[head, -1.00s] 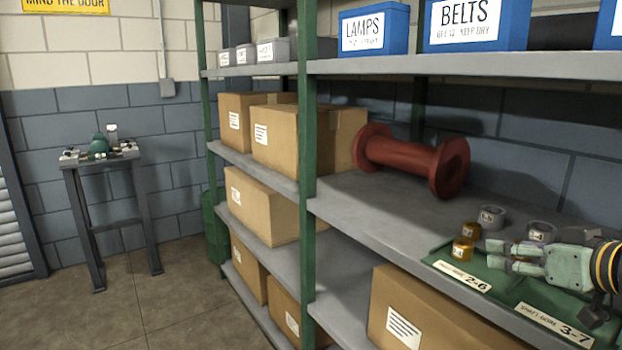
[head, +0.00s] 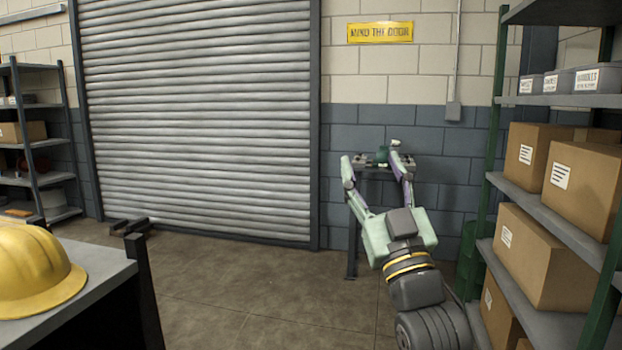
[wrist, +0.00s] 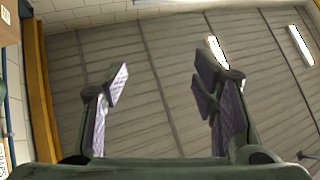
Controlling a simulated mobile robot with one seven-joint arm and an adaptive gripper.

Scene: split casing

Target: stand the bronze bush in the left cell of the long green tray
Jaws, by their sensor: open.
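My gripper (head: 378,168) is open and empty, held up in the air in front of the small stand by the far wall in the head view. In the wrist view my gripper (wrist: 168,85) shows its two fingers spread wide with nothing between them, pointing toward the ceiling and wall. The bronze bush and the long green tray are not in either view now.
A roller door (head: 200,115) fills the back wall. The small stand (head: 413,162) holds a green object (head: 382,155). Shelving with cardboard boxes (head: 585,185) is at the right. A bench with a yellow hard hat (head: 38,270) is at the left.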

